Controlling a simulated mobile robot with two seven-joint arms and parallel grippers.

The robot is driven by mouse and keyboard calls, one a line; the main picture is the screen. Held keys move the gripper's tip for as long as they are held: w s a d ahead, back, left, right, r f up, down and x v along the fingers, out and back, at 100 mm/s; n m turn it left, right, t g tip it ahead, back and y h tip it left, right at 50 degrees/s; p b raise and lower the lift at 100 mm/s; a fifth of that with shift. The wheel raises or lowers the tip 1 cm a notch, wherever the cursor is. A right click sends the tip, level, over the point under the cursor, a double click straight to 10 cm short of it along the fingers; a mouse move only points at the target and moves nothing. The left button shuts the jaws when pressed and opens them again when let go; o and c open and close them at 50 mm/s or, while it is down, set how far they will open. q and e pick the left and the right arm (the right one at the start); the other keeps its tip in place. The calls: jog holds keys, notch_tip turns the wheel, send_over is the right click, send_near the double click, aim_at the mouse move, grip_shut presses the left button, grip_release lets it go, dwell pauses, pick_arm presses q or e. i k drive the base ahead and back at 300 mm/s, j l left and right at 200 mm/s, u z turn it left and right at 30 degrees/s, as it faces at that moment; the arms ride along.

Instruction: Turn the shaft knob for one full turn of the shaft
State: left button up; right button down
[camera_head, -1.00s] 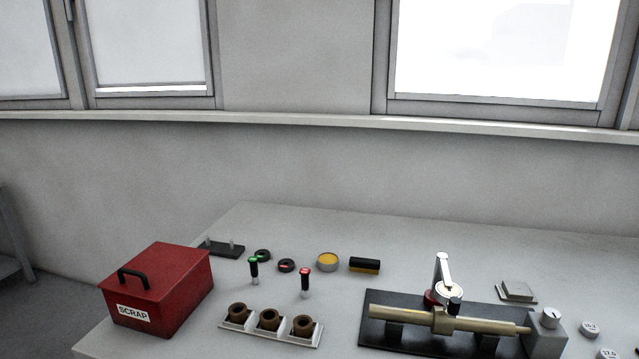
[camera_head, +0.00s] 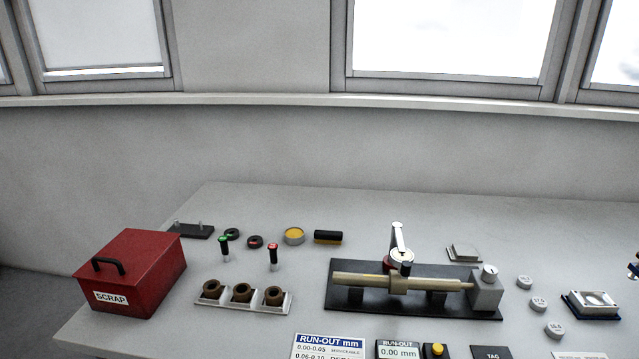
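The shaft (camera_head: 355,280) is a pale brass-coloured rod lying level on supports over a black base plate (camera_head: 345,304). The shaft knob (camera_head: 489,271) is a light round knob with a dark mark, on top of a grey block (camera_head: 486,291) at the shaft's right end. A dial gauge (camera_head: 400,258) on a white arm stands over the shaft's middle. A small display (camera_head: 398,352) at the bottom edge reads 0.00 mm.
A red SCRAP box (camera_head: 140,275) stands at the left. A white tray (camera_head: 226,301) with brown rings, and green- and red-topped gauges, stand left of the shaft. Round weights labelled with numbers (camera_head: 539,304) and a framed block (camera_head: 592,304) lie to the right. A RUN-OUT card (camera_head: 328,346) lies in front.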

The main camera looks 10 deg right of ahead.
aim_at(489, 274)
jog(key=z, duration=1.25)
jog(key=l, duration=0.25)
jog(key=i+l+u, duration=0.1)
jog(key=l, duration=0.2)
